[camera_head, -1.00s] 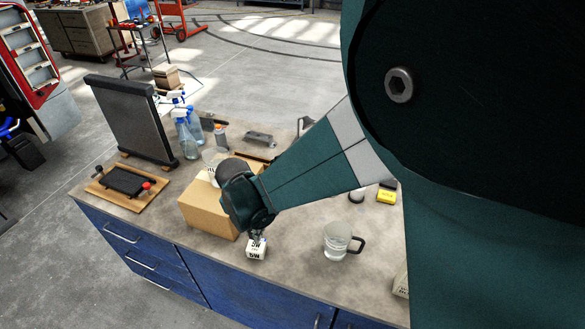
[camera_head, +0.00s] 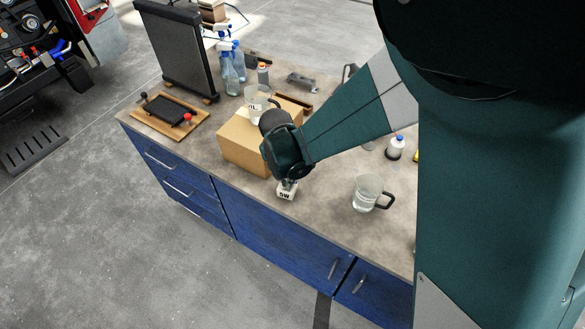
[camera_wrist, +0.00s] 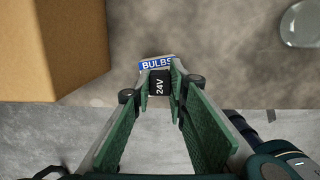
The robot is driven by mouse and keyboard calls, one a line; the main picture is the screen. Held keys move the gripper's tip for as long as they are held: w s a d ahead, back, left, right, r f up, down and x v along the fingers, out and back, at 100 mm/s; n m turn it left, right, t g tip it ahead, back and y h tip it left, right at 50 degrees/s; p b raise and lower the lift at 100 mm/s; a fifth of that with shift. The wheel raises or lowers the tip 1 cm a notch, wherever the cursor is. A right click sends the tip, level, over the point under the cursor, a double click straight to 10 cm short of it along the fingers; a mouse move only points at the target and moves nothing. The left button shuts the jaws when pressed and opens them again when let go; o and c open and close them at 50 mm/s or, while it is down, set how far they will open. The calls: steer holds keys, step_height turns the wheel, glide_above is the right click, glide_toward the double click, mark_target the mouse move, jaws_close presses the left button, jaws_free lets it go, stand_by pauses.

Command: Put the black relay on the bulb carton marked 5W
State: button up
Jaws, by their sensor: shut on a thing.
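My gripper (camera_head: 289,182) is low over the front part of the bench. It is shut on the black relay (camera_wrist: 160,83), which is marked 24V in the wrist view. The small white bulb carton (camera_head: 286,194) marked 5W is directly below the fingers in the head view. In the wrist view its blue BULBS label (camera_wrist: 157,63) shows just beyond the relay, which hides part of the carton. I cannot tell whether the relay touches the carton top.
A cardboard box (camera_head: 243,145) with a clear jug (camera_head: 257,104) on it stands close left of my gripper. A glass mug (camera_head: 366,193) stands to the right. The bench's front edge is near. Spray bottles (camera_head: 231,68) stand farther back.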

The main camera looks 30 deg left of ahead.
steer(key=shift+f, duration=0.2)
steer(key=o, duration=0.8)
steer(key=shift+r, duration=0.25)
step_height(320, 180, up, 12)
steer(key=s, duration=0.2)
stand_by(0.4)
steer(key=shift+f, duration=0.1)
steer(key=shift+w, duration=0.1)
stand_by(0.4)
